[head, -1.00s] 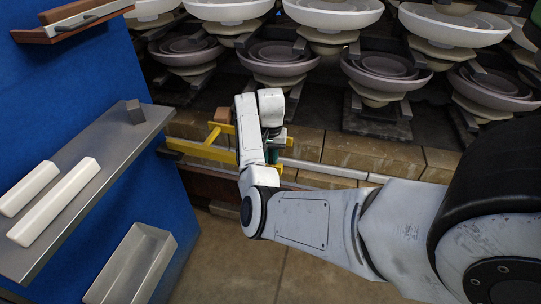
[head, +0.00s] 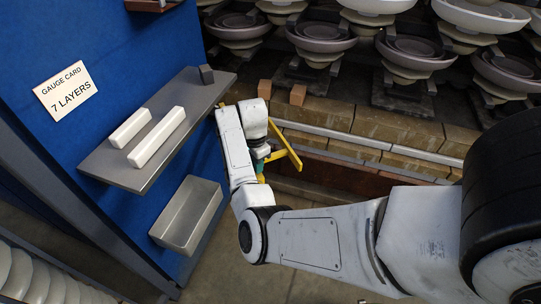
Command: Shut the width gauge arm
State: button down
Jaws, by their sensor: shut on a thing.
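The yellow width gauge arm (head: 287,146) shows beside my arm's end, at the front edge of the brick ledge and right of the blue panel. It is an angled yellow bar; part of it is hidden behind my wrist. My gripper (head: 262,163) is at the bar's near left part, shut on it. My white wrist covers most of the fingers, so the exact hold is hard to see.
A blue panel (head: 60,38) on the left carries a "7 LAYERS" card (head: 68,90), a grey shelf (head: 125,172) with two white bars (head: 158,136), and a metal bin (head: 190,222). Two orange blocks (head: 298,94) sit there.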

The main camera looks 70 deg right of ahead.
jog(key=shift+w+a, duration=1.6)
jog(key=shift+r, duration=0.1)
jog(key=c, duration=1.1)
grip_release()
jog(key=shift+o, duration=0.2)
jog(key=shift+d, duration=0.1)
notch_tip(320, 180, up, 11)
jog(key=b, duration=0.1)
jog(key=shift+c, duration=0.3)
